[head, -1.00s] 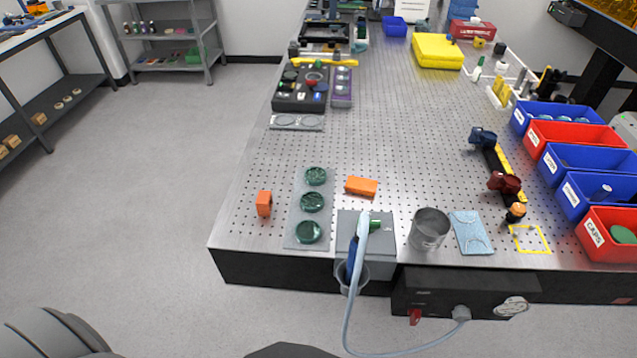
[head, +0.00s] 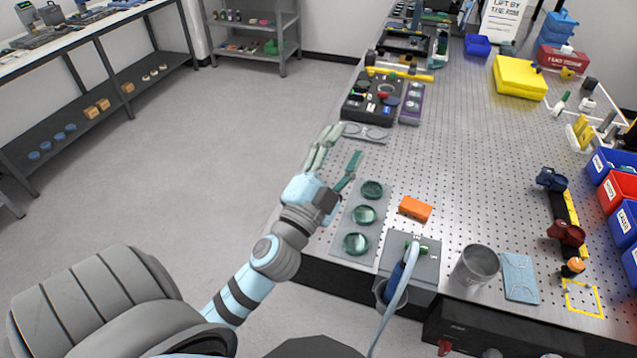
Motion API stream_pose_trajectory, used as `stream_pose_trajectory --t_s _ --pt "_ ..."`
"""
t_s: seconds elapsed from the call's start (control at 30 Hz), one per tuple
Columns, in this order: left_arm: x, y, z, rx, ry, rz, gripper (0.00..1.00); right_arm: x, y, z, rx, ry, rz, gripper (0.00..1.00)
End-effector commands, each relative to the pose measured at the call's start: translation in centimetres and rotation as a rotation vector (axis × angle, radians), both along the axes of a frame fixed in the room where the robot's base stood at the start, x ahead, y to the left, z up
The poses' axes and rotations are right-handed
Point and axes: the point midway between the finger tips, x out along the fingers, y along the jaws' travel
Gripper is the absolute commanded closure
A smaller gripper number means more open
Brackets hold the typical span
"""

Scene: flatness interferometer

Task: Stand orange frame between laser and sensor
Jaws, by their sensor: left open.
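My left gripper (head: 345,143) is open above the left edge of the perforated table (head: 470,130), its fingers spread and pointing away from me. An orange piece (head: 415,208) lies flat on the table, right of a grey plate with green discs. A second, smaller orange piece seen earlier at the left edge is hidden now, apparently behind my left gripper and wrist. I cannot tell which piece is the frame. A blue mount (head: 552,179) and a dark red mount (head: 567,233) sit on a black and yellow rail; which is laser or sensor is unclear. My right gripper is out of view.
The grey plate (head: 341,226) with green discs (head: 363,215) lies beside my left wrist. A metal cup (head: 475,266), a light blue packet (head: 519,277) and a yellow square outline (head: 583,299) are at the front right. Bins (head: 615,190) line the right. The table's middle is clear.

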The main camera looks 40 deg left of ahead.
Motion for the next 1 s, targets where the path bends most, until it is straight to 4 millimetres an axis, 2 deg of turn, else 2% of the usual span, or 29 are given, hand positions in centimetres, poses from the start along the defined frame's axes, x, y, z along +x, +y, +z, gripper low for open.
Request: stream_pose_trajectory --t_s 0.03,0.07,0.1,0.13,0.17,0.2,0.23,0.27,0.3,0.33,0.4,0.5,0.6,0.67,0.8,0.9,1.0 --pt "0.5 -3.3 3.7 0.203 -0.132 -0.110 0.50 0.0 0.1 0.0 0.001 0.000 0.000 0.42" --pt "0.5 -6.0 5.2 0.356 -0.206 -0.192 0.50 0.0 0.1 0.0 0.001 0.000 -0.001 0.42" --pt "0.5 -10.0 5.7 0.582 -0.263 -0.320 0.50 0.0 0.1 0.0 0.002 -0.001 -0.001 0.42" --pt "0.5 -12.6 4.9 0.770 -0.278 -0.417 0.50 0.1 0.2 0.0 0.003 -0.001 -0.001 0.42" --pt "0.7 -14.6 3.1 0.965 -0.263 -0.514 0.50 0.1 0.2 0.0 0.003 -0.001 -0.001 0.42" --pt "1.3 -15.6 -0.5 1.222 -0.184 -0.635 0.50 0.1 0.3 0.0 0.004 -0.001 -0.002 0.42" --pt "1.8 -15.0 -3.6 1.395 -0.083 -0.712 0.50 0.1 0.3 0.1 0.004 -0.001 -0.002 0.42" --pt "2.4 -13.3 -6.4 1.543 0.047 -0.773 0.50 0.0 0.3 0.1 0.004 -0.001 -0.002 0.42" --pt "2.9 -9.9 -9.4 1.698 0.246 -0.832 0.50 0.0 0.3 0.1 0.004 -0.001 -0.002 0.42" --pt "3.1 -7.0 -11.0 1.779 0.405 -0.860 0.50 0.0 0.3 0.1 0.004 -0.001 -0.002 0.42" --pt "2.4 -0.5 -12.8 1.871 0.752 -0.884 0.50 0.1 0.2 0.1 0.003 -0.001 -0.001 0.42" --pt "0.6 5.3 -13.0 1.874 1.092 -0.873 0.50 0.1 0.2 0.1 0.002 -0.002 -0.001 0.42" --pt "-0.1 7.4 -13.7 1.852 1.224 -0.863 0.50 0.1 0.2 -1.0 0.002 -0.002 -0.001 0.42" --pt "0.0 7.7 -14.9 1.849 1.235 -0.865 0.50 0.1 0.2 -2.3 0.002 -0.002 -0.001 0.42" --pt "1.2 8.0 -18.7 1.850 1.229 -0.865 0.50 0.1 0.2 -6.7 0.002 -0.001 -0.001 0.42" --pt "2.1 8.3 -20.7 1.850 1.229 -0.865 0.50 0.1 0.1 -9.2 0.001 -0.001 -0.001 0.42" --pt "2.6 8.5 -21.8 1.851 1.228 -0.866 0.50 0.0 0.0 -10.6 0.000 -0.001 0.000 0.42"
